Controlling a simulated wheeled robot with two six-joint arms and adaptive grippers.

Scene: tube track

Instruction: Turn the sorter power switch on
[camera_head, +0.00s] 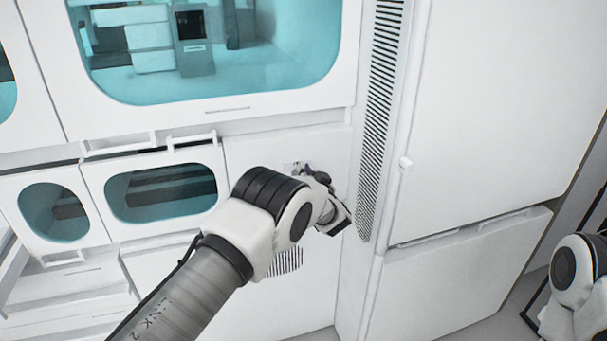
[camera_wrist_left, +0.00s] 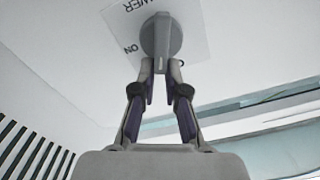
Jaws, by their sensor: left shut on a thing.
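The sorter power switch (camera_wrist_left: 161,36) is a grey rotary knob on a pale label plate (camera_wrist_left: 198,42) in the left wrist view. The plate carries the words "POWER" and "ON", seen upside down. My left gripper (camera_wrist_left: 160,68) is shut on the knob's near end, with its fingertips close together there. In the head view my left gripper (camera_head: 318,178) is at the white panel below the large window, and the arm hides most of the switch. Part of my right arm (camera_head: 580,280) shows at the lower right edge; its gripper is out of view.
The white machine has a large teal window (camera_head: 285,75) above and smaller windowed doors with handles (camera_head: 165,190) at left. A slatted vent strip (camera_head: 375,130) runs to the right of my left gripper. Tall white cabinet doors (camera_head: 490,110) stand further right.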

